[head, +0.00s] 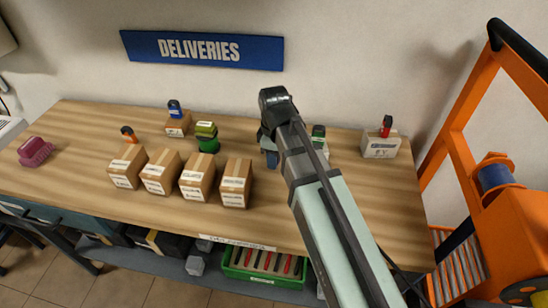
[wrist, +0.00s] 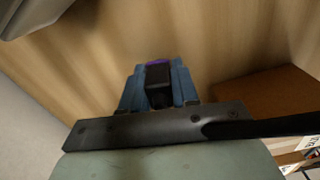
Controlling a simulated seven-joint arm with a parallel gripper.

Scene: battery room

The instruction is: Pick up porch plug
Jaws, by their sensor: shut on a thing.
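My gripper (wrist: 157,88) is shut in the wrist view, its blue fingers on either side of a dark plug (wrist: 158,74). A strip of purple shows at the plug's far edge. No label on it is readable, so I cannot tell by name that it is the porch plug. Wood table surface shows beyond it; whether it touches the table is unclear. In the head view my arm covers most of the gripper (head: 271,157), which is over the table's right-middle part, and the held plug is hidden there.
On the table (head: 75,165) stand several cardboard boxes (head: 197,174), a blue-topped plug (head: 174,108), an orange one (head: 128,133), a green-topped one (head: 318,131) and a red one (head: 386,125). A pink block (head: 35,150) lies left. An orange frame (head: 460,130) stands right.

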